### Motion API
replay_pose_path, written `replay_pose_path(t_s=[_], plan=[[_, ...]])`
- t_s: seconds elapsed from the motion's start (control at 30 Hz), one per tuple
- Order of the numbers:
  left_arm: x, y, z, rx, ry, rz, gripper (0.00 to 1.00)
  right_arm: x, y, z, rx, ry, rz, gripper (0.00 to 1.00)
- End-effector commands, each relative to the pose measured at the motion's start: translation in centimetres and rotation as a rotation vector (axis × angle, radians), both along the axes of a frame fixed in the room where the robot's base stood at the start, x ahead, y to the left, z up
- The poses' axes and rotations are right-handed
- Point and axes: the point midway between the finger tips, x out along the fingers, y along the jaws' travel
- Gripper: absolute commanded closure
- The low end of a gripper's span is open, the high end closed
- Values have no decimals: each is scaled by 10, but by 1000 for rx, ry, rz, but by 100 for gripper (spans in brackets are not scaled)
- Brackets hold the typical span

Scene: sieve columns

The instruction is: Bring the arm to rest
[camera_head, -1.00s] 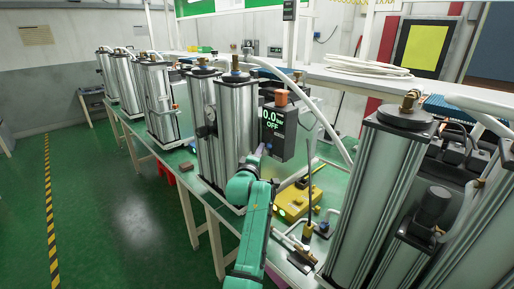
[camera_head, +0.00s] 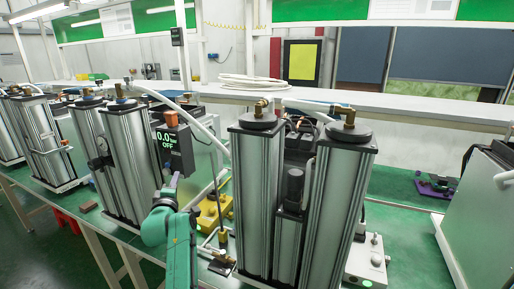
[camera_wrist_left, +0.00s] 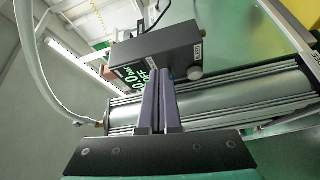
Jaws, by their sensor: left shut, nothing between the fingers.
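My left arm comes up from the bottom of the head view in green. Its left gripper (camera_head: 173,181) is in front of a black display box (camera_head: 174,148) reading 0.0 and OFF. In the left wrist view the gripper's two dark fingers (camera_wrist_left: 159,104) lie close together with nothing between them. The display box (camera_wrist_left: 155,52) is just beyond the fingertips there; I cannot tell if they touch. My right gripper is in neither view.
Silver sieve columns (camera_head: 126,160) stand left of the arm, and another pair (camera_head: 257,195) stands to its right. A yellow device (camera_head: 213,212) sits on the green bench between them. A coiled white hose (camera_head: 254,81) lies on the shelf behind.

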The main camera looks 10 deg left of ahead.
Motion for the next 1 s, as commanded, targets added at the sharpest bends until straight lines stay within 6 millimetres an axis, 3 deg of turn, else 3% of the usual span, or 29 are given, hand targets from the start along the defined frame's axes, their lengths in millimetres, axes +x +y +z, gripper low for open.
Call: replay_pose_path(t_s=[0.07,0.17,0.3,0.4,0.6,0.9,0.93,1.0], plan=[[-10,-2,-18,65,82,-13,100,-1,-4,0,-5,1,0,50],[-42,-19,-66,268,331,-90,100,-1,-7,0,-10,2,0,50],[-116,-66,-143,620,736,-328,100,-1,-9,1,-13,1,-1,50],[-164,-94,-177,784,914,-497,100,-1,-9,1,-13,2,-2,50],[-240,-131,-212,983,1116,-778,100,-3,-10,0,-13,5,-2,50],[-338,-168,-233,1168,1271,-1162,100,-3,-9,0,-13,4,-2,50],[-347,-171,-234,1181,1281,-1201,100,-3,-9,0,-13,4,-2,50],[-342,-171,-258,1178,1291,-1209,100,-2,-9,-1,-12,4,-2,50]])
